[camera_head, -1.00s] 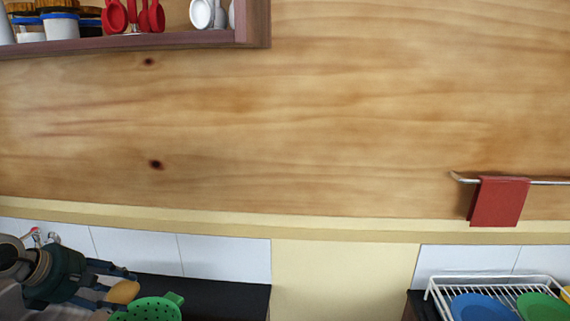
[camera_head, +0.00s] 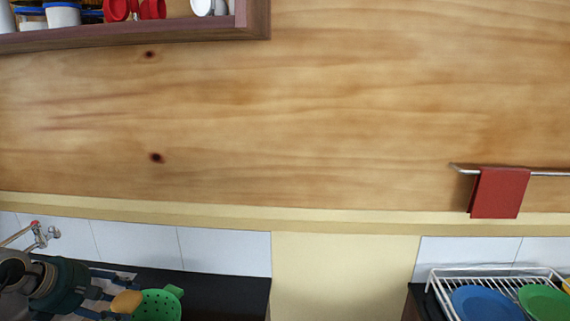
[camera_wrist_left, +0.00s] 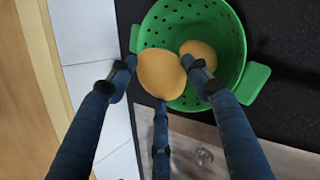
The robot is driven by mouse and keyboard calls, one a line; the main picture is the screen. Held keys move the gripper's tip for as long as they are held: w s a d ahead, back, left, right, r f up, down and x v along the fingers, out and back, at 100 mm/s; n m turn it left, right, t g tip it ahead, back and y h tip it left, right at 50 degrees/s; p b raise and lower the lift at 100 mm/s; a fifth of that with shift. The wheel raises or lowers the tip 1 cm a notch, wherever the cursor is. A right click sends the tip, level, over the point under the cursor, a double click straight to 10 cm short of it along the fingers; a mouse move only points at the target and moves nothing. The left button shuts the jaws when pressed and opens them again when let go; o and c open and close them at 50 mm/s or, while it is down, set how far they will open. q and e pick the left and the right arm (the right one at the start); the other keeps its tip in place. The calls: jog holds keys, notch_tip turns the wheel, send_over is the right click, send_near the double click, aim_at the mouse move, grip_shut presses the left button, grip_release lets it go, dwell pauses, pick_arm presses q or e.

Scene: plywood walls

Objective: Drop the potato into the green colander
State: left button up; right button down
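The green colander (camera_head: 165,307) stands on the dark counter at the lower left of the head view. It also shows in the left wrist view (camera_wrist_left: 232,35), with one yellow-brown potato (camera_wrist_left: 199,54) lying inside. My left gripper (camera_head: 112,300) is shut on another yellow-brown potato (camera_head: 127,302). In the left wrist view its blue-black fingers (camera_wrist_left: 160,75) are around this potato (camera_wrist_left: 160,75), which overlaps the colander's near side. The exact height of the held potato above the colander is hard to tell. My right gripper is not in view.
A tap (camera_head: 40,234) is at the left by the white tiles. A metal sink edge (camera_wrist_left: 200,140) borders the counter. At the right, a white dish rack (camera_head: 440,290) holds blue and green plates. A red towel (camera_head: 499,192) hangs on a rail. A shelf (camera_head: 200,30) is at upper left.

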pick_arm(q)
jog(key=o, duration=0.4)
jog(key=shift+o, duration=0.3)
jog(key=shift+s+a+r, duration=0.15)
jog(key=shift+r, duration=0.15)
jog(key=v, duration=1.1)
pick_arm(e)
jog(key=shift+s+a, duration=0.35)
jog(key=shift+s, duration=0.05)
pick_arm(q)
jog(key=shift+s+r, duration=0.1)
jog(key=shift+s, duration=0.05)
